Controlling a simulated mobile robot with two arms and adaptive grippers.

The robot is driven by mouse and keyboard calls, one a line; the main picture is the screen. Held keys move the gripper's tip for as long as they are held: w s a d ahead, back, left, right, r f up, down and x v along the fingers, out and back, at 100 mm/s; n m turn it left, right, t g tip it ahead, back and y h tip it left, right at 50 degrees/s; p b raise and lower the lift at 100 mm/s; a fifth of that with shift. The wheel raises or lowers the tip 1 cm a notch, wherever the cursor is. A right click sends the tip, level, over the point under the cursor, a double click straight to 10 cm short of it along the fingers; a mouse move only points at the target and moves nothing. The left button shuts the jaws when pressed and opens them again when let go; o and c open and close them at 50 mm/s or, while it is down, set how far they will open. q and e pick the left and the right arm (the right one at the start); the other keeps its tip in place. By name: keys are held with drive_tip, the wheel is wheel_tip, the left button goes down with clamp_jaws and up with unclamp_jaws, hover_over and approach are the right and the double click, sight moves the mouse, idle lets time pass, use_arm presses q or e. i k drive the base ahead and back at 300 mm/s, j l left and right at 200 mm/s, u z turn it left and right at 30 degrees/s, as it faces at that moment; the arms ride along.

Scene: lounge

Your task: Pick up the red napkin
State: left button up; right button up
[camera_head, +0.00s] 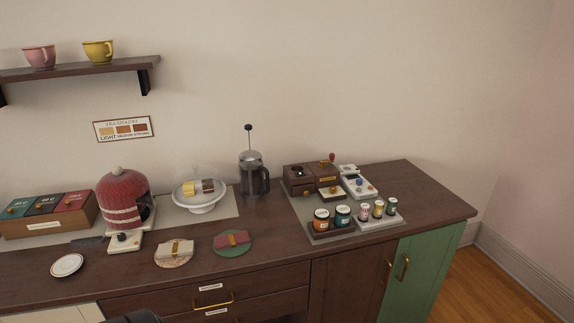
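The red napkin (233,239) lies folded on a round green mat (234,252) on the dark wooden counter, left of the counter's middle and near its front edge. A gold-coloured band or ring sits around its middle. Nothing covers it. A pale folded napkin (173,249) with a similar gold band lies on a round light mat to its left. Neither of my grippers shows clearly in the head view.
A French press (251,175), a domed cake stand (199,205) and a red knitted-looking dome (123,200) stand behind. Jars and small boxes stand on trays to the right. A small white plate (67,265) lies left. The counter (275,235) is bare right of the red napkin.

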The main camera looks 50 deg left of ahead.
sight(234, 239)
drive_tip(key=k+j+u, duration=0.25)
drive_tip(key=j+u, duration=0.3)
drive_tip(key=l+u, duration=0.1)
drive_tip(key=u, duration=1)
drive_tip(key=i+j, duration=0.1)
drive_tip(key=j, duration=0.25)
drive_tip(key=i+j+z, duration=0.1)
drive_tip(key=j, duration=0.3)
